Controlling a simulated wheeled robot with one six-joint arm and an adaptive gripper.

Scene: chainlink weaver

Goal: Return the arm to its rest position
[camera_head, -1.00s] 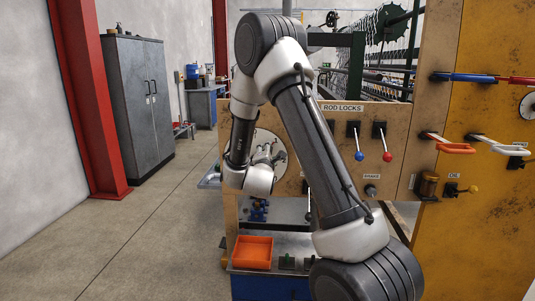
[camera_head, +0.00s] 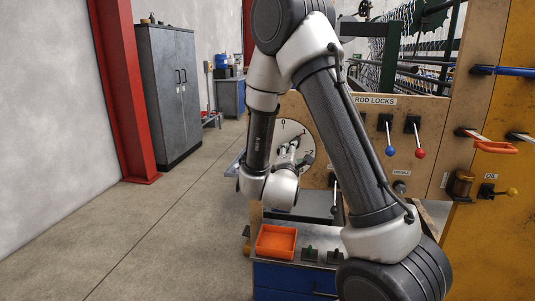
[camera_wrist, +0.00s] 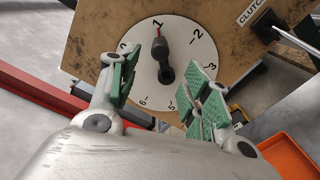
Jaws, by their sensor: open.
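My arm (camera_head: 350,140) rises from the lower right, bends at the top of the head view and comes down to the wrist. My gripper (camera_wrist: 165,90) is open, with green-padded fingers apart and nothing between them. In the head view it is small and partly hidden beyond my wrist, in front of the dial. In the wrist view the white numbered dial (camera_wrist: 188,40) shows between and beyond the fingers, its red-tipped pointer (camera_wrist: 160,47) toward the 1. The dial also shows in the head view (camera_head: 288,128), partly covered by my arm.
The wooden panel (camera_head: 352,120) carries a blue-knobbed lever (camera_head: 390,151) and a red-knobbed lever (camera_head: 420,153), right of my arm. An orange tray (camera_head: 277,242) sits below my wrist. A grey cabinet (camera_head: 170,90) and red column (camera_head: 122,90) stand left; the floor between is clear.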

